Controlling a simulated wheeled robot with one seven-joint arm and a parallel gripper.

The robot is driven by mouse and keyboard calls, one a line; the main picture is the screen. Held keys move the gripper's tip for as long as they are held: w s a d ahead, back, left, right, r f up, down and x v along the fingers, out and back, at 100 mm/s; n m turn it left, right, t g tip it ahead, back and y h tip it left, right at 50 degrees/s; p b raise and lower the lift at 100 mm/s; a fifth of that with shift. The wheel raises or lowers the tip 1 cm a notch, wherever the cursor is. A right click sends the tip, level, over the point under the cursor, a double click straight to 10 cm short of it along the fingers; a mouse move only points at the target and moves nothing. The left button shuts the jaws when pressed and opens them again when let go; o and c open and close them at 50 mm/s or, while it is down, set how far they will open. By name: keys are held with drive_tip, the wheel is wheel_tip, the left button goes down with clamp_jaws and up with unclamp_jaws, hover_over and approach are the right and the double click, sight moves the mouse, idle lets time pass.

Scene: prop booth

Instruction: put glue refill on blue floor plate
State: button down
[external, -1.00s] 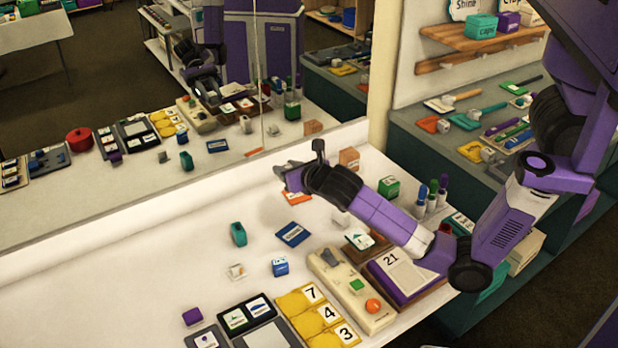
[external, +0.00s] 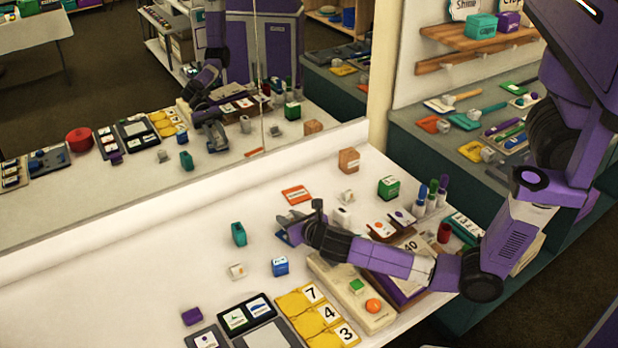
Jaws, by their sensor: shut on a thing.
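Whether the held thing touches the plate cannot be told.
An orange plate (external: 297,194) lies behind. A white block (external: 342,217) is to the right. A mirror (external: 150,130) stands along the table's back.

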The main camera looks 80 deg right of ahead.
drive_tip(key=shift+f, duration=0.4)
drive_tip(key=c, duration=1.1)
unclamp_jaws()
drive_tip(key=shift+f, duration=0.15)
drive_tip(key=shift+r, duration=0.2)
drive_tip(key=shift+v, duration=1.25)
wheel_tip(320, 180, up, 7)
drive_tip(key=p, duration=0.1)
drive_tip(key=shift+s+a, duration=0.2)
